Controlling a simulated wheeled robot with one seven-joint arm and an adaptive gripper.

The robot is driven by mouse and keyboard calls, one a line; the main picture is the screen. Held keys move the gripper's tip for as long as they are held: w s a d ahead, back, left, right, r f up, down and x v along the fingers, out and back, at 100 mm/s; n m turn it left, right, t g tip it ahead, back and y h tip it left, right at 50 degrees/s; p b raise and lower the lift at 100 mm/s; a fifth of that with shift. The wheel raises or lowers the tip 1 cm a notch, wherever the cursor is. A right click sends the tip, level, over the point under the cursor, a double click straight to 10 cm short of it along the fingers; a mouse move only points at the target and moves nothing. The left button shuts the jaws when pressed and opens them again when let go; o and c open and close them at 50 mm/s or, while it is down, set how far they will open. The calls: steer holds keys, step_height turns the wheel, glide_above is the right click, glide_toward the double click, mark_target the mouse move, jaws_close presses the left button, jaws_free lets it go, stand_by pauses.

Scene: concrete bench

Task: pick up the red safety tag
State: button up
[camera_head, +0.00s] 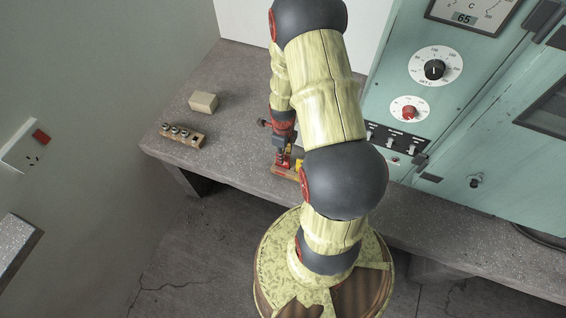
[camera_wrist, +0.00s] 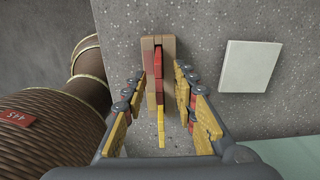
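A narrow red piece (camera_wrist: 159,62), which looks like the red safety tag, stands edge-on between the tan strips of a small holder (camera_wrist: 147,50). A yellow part (camera_wrist: 161,128) lies in line with it, nearer the wrist camera; I cannot tell whether they are joined. My gripper (camera_wrist: 159,75) is open, its fingers with yellow pads on either side of the holder and red piece, with visible gaps. In the head view, my gripper (camera_head: 284,158) is low over the holder (camera_head: 284,173), and my arm hides part of it.
A tan block (camera_head: 203,102) and a wooden strip with several metal pieces (camera_head: 182,136) stand on the bench (camera_head: 232,85) to the left. A pale square block (camera_wrist: 250,66) lies right of the holder in the wrist view. A teal control cabinet (camera_head: 455,135) rises at the right.

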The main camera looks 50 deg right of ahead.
step_height(320, 180, down, 3)
steer(key=shift+f, duration=0.1)
steer(key=c, duration=0.3)
steer(key=c, duration=0.4)
jaws_close()
